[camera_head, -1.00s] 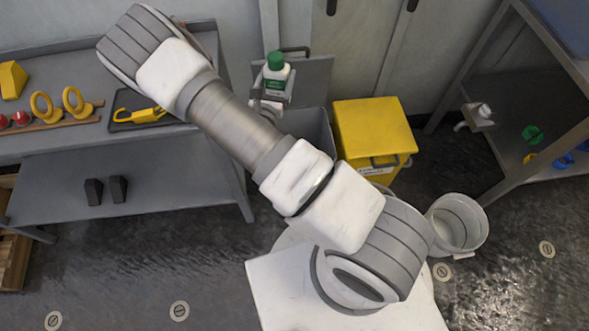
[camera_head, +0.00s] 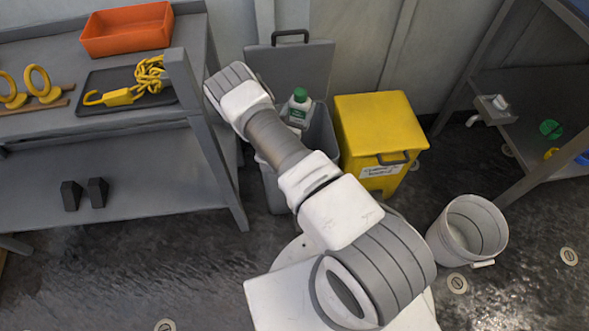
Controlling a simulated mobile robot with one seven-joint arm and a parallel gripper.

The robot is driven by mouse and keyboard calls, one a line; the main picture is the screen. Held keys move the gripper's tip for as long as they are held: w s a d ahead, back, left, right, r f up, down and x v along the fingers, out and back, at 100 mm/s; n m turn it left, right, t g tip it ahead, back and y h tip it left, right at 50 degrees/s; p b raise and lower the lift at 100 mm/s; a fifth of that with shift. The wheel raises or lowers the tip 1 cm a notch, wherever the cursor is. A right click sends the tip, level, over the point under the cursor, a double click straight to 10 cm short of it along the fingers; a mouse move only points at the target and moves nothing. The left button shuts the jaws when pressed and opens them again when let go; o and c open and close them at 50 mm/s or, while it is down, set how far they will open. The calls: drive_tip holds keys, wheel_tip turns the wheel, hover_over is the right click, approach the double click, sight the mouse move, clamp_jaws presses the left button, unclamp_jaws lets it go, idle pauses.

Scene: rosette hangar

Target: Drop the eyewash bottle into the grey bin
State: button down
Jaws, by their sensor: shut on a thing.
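The eyewash bottle (camera_head: 299,106), white with a green cap and a green label, is upright in the camera_head view. My gripper (camera_head: 294,126) is shut on it, mostly hidden behind my arm and the bottle. The grey bin (camera_head: 325,138) stands behind my arm with its lid (camera_head: 290,68) raised at the back. The bottle shows within the bin's opening, with its cap near the rim level. How deep its base sits is hidden.
A yellow bin (camera_head: 375,125) with a closed lid stands close to the right of the grey bin. A grey bench (camera_head: 130,185) is on the left, with an orange tray (camera_head: 127,30). A white bucket (camera_head: 468,230) stands on the floor at right.

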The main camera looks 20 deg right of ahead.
sight(300, 119)
drive_tip(key=shift+f+b, duration=2)
drive_tip(key=shift+f, duration=0.8)
unclamp_jaws()
drive_tip(key=shift+s, duration=0.1)
drive_tip(key=p+v, duration=0.3)
drive_tip(key=v, duration=1.4)
drive_tip(key=shift+a+p, duration=0.2)
drive_tip(key=shift+p, duration=0.2)
drive_tip(key=shift+s, duration=0.1)
